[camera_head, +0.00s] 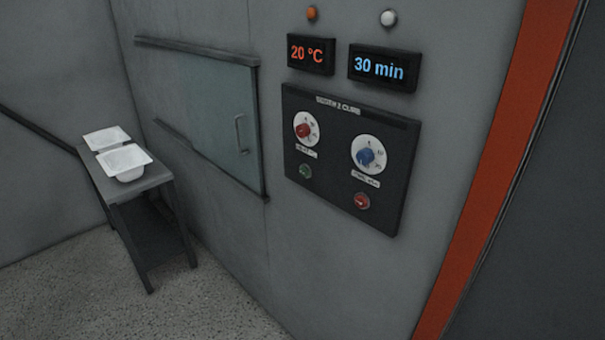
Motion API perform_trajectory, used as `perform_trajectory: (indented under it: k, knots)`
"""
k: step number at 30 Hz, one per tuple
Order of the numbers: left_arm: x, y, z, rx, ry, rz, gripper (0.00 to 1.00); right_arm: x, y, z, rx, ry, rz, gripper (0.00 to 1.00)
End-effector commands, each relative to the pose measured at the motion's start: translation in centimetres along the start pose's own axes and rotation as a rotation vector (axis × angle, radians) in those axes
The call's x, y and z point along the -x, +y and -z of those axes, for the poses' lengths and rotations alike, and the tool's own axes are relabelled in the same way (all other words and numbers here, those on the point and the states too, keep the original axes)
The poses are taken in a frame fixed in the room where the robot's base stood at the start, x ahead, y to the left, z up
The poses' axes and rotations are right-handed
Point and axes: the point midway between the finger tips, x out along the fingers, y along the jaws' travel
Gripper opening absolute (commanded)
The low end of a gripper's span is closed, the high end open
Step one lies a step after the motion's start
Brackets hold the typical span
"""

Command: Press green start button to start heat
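The green button (306,171) is at the lower left of a dark control panel (337,192) on the grey wall, below the red temperature knob (303,131). A red button (362,201) is at the lower right, below the blue time knob (366,157). Above the panel, one display (311,54) reads 20 °C in orange and another (383,68) reads 30 min in blue. An orange lamp (312,13) and a white lamp (388,18) sit above the displays. Neither of my grippers shows in the head view.
A sliding glass door (205,110) with a handle (240,134) is left of the panel. A dark table (150,179) at the left bears two white shells, one in front (125,163) and one behind (106,138). An orange vertical strip (490,170) borders the wall at right. The floor (90,290) in front is clear.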

Motion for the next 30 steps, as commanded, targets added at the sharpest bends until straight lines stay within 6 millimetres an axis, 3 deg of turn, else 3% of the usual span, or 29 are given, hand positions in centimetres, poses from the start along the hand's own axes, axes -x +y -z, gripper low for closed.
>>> perform_trajectory:
  k: [1, 6, 7, 30]
  knots:
    - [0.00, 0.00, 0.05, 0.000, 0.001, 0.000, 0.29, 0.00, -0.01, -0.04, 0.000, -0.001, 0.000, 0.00]
    - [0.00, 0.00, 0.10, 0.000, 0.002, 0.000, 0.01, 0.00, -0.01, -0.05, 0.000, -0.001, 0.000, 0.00]
    - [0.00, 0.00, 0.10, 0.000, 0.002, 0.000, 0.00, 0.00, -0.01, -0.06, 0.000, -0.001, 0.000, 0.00]
    - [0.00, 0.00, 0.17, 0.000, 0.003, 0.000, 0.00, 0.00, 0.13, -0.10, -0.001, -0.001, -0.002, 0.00]
